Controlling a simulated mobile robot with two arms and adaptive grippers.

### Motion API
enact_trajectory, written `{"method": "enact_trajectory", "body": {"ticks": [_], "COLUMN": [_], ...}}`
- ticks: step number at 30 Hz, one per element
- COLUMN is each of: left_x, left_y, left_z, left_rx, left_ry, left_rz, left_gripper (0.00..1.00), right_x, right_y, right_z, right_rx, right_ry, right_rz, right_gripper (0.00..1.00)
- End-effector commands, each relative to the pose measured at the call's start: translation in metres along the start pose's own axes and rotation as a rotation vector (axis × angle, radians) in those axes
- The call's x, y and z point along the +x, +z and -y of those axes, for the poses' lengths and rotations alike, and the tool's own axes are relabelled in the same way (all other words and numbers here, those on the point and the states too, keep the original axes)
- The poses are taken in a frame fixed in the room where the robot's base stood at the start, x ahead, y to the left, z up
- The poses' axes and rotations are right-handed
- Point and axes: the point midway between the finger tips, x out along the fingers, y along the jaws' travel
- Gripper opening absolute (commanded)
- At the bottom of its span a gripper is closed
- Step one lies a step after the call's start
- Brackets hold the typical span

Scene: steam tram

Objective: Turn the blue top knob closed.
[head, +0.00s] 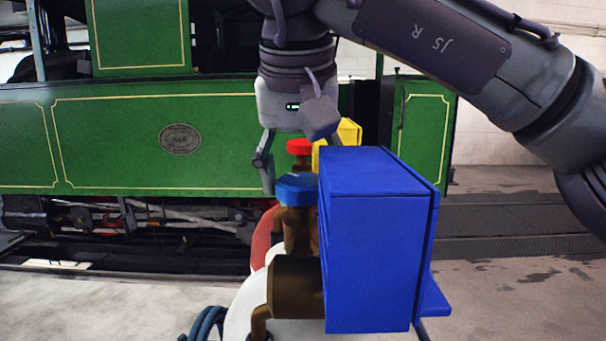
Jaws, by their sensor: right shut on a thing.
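The blue top knob (297,190) sits on a brown-bronze valve (296,285) on top of a white rounded tank (245,305), beside a large blue box. My right gripper (297,176) comes down from above and is shut on the blue knob. Its left finger shows against the knob's left side. The tip of its right finger is hidden behind the blue box. My left gripper is not in view.
The blue box (370,250) stands close against the right of the valve. Behind are a red knob (299,147), a yellow box (349,131) and a red tank (262,240). A green steam tram (110,130) stands further back. A coiled blue hose (206,324) lies at lower left.

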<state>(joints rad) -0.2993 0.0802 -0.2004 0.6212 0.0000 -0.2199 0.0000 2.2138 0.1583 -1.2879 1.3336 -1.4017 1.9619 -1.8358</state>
Motion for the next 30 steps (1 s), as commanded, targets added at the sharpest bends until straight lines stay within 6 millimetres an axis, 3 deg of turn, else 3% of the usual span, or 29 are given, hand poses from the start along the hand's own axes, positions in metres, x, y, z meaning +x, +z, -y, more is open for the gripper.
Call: {"method": "enact_trajectory", "body": {"ticks": [15, 30], "left_x": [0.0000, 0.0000], "left_y": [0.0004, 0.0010], "left_z": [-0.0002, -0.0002], "left_rx": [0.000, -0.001], "left_ry": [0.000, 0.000], "left_rz": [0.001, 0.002], "left_gripper": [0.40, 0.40], "right_x": [-0.0008, -0.0002], "right_y": [-0.0010, -0.0012], "right_z": [0.0023, 0.0030], "right_rx": [0.414, 0.584], "right_ry": [0.171, 0.240], "right_rz": [-0.003, -0.001], "right_gripper": [0.31, 0.31]}}
